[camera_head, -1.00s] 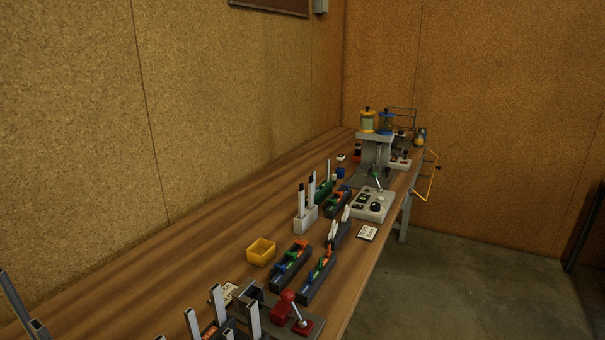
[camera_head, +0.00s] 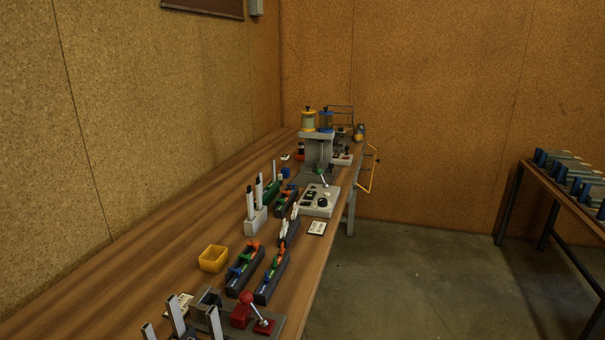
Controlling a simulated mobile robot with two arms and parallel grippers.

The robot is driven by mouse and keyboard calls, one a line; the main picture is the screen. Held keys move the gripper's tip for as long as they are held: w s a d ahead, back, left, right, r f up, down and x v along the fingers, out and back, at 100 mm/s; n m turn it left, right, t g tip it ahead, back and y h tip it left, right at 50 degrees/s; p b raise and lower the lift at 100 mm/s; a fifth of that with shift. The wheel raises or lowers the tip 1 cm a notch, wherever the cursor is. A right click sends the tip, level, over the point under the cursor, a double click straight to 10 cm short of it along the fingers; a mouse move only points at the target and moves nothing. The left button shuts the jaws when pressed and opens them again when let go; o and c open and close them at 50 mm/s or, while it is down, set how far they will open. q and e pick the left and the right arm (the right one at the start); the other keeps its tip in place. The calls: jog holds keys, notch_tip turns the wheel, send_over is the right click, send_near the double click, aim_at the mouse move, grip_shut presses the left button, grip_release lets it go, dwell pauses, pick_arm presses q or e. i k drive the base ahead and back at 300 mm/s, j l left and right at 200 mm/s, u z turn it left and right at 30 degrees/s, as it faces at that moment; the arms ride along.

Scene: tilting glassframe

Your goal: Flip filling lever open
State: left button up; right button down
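A grey machine (camera_head: 317,148) with a yellow-capped cylinder (camera_head: 308,121) and a blue-capped cylinder (camera_head: 325,122) stands toward the far end of the long workbench. A red device with a ball-topped lever (camera_head: 247,301) sits on a grey plate at the near end. I cannot tell for sure which of these levers is the filling lever. Neither of my grippers is in view.
The wooden workbench (camera_head: 150,265) runs along the left wall. On it are a yellow bin (camera_head: 213,258), dark trays with coloured parts (camera_head: 245,268) and a grey control box (camera_head: 319,200). A second table (camera_head: 560,202) stands at right. The floor (camera_head: 415,265) between is clear.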

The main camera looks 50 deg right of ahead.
aim_at(319, 171)
jog(key=l, duration=1.1)
jog(key=i+l, duration=0.1)
jog(key=l, duration=1)
